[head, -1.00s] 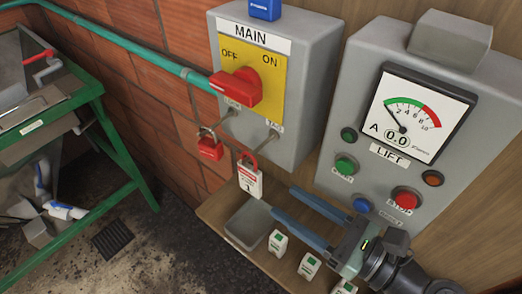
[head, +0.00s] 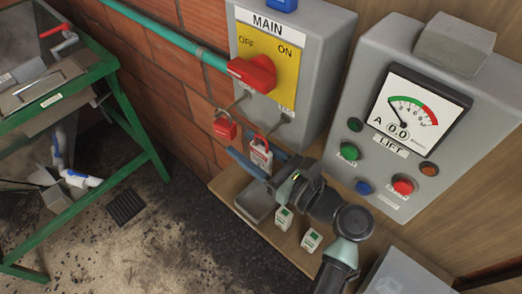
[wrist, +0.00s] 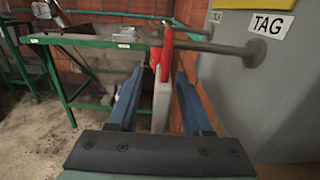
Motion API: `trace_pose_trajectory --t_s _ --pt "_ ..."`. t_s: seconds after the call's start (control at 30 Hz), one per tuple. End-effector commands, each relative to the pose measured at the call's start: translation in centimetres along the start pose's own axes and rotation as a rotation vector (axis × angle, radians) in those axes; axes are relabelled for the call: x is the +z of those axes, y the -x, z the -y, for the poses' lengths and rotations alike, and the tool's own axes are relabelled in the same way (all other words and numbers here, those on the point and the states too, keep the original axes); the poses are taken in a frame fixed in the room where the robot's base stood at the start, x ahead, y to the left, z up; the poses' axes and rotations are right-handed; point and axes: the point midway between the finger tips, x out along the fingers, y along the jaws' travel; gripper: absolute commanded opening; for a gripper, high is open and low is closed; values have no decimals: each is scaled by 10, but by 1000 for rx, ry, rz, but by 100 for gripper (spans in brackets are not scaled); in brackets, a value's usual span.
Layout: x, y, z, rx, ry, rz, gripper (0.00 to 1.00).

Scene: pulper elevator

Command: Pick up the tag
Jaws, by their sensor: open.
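The tag (head: 261,157) is a white plate with a red top loop, hanging from the lower-right peg of the MAIN box. In the wrist view the tag (wrist: 161,105) shows edge-on, its red loop over the metal peg marked TAG. My gripper (head: 258,160) is open at the tag. In the wrist view my gripper (wrist: 158,72) has one blue finger on each side of the white plate, with the plate nearer the right finger. A visible gap lies on the left; whether the right finger touches is unclear.
A red padlock (head: 225,126) hangs on the peg just left. The MAIN box (head: 305,60) is close above and right. Below is a wooden shelf (head: 232,190) with a grey tray (head: 250,211) and small white blocks (head: 283,218). The LIFT panel (head: 360,110) stands right.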

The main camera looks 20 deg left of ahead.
Motion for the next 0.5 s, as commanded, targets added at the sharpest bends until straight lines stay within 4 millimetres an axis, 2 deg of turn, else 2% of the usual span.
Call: trace_pose_trajectory --t_s 0.23,0.5 --pt "-1 -2 0 0 0 0 48" --pt "0 -1 0 0 0 0 0"
